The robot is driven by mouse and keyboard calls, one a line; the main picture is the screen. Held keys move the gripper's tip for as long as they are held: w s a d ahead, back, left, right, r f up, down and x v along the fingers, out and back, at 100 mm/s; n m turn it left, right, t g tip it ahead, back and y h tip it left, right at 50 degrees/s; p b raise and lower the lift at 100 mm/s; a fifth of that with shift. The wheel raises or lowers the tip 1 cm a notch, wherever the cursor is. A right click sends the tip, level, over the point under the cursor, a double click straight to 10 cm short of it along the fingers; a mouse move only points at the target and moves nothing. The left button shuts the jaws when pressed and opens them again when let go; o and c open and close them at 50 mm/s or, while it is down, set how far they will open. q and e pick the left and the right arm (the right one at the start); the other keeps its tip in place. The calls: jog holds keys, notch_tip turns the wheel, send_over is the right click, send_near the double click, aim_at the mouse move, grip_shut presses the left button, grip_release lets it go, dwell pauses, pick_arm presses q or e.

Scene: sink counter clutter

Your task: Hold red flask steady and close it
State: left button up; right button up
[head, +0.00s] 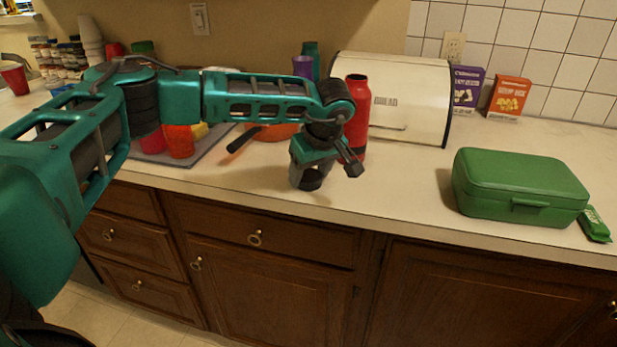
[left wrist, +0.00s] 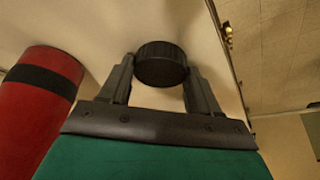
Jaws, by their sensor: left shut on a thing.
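The red flask (head: 356,98) stands upright on the counter in front of the bread box. In the left wrist view the red flask (left wrist: 38,105) with a dark band fills the left side, beside my gripper. My left gripper (head: 312,178) points down near the counter's front edge, just left of and nearer than the flask. It is shut on a round black ribbed lid (left wrist: 160,64), which sits between the two fingers, apart from the flask. Whether the lid touches the counter is hard to tell. My right gripper is in neither view.
The cream bread box (head: 425,90) stands behind the flask. A green lunch box (head: 520,185) and a green packet (head: 595,224) lie to the right. An orange bowl (head: 276,132) and a tray with cups are left. The counter between flask and lunch box is clear.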

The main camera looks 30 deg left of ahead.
aim_at(310, 176)
pick_arm(q)
jog(key=c, duration=0.3)
notch_tip(310, 176, up, 20)
jog(key=shift+r+p, duration=0.1)
jog(key=shift+p, duration=0.45)
